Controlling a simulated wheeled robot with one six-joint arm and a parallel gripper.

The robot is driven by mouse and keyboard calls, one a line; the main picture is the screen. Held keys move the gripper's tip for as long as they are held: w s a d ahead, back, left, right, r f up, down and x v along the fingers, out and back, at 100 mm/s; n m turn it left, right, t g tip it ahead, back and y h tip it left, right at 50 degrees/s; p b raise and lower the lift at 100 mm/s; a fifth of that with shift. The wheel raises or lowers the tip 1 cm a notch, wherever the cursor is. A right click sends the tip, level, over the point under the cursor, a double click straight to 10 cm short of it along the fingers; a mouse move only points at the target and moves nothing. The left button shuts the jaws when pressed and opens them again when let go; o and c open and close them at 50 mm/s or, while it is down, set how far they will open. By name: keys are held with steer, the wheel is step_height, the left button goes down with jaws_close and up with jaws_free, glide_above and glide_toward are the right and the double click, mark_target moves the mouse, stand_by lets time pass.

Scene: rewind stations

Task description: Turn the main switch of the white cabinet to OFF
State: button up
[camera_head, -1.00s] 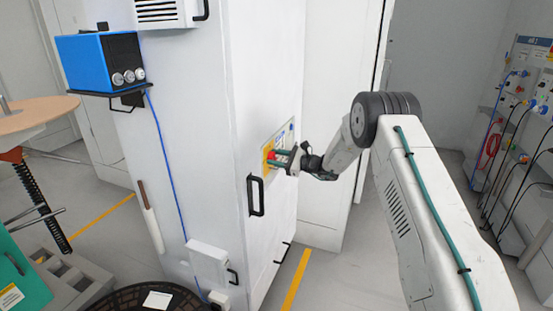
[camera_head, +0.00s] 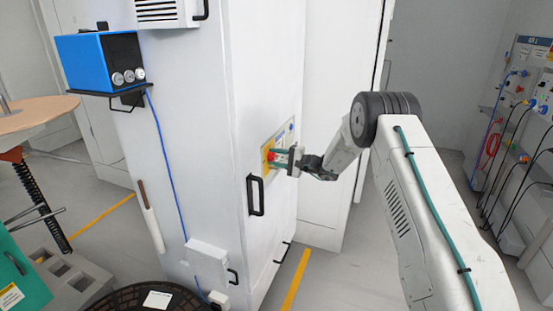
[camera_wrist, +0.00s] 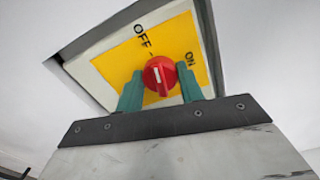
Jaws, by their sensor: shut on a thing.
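The white cabinet (camera_head: 195,130) stands in the middle of the head view. Its main switch is a red round knob (camera_wrist: 159,75) on a yellow plate (camera_wrist: 120,68) with OFF and ON labels. In the wrist view OFF is above the knob and slightly left, ON to its right. The white mark on the knob runs nearly upright, its upper end toward the OFF tick. My gripper (camera_wrist: 159,88) has its green fingers on either side of the knob, shut on it. In the head view my gripper (camera_head: 281,157) is at the switch and the knob is partly hidden.
A black door handle (camera_head: 256,195) sticks out just below and left of the switch. A blue box (camera_head: 88,62) sits on a bracket on the cabinet's left side. A panel with cables (camera_head: 520,110) is at the far right. Open floor lies right of the cabinet.

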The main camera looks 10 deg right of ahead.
steer(key=shift+f+n, duration=0.1)
steer(key=shift+n, duration=1)
steer(key=o, duration=1)
steer(key=shift+s, duration=0.1)
steer(key=shift+d+f, duration=0.1)
steer(key=shift+d, duration=0.05)
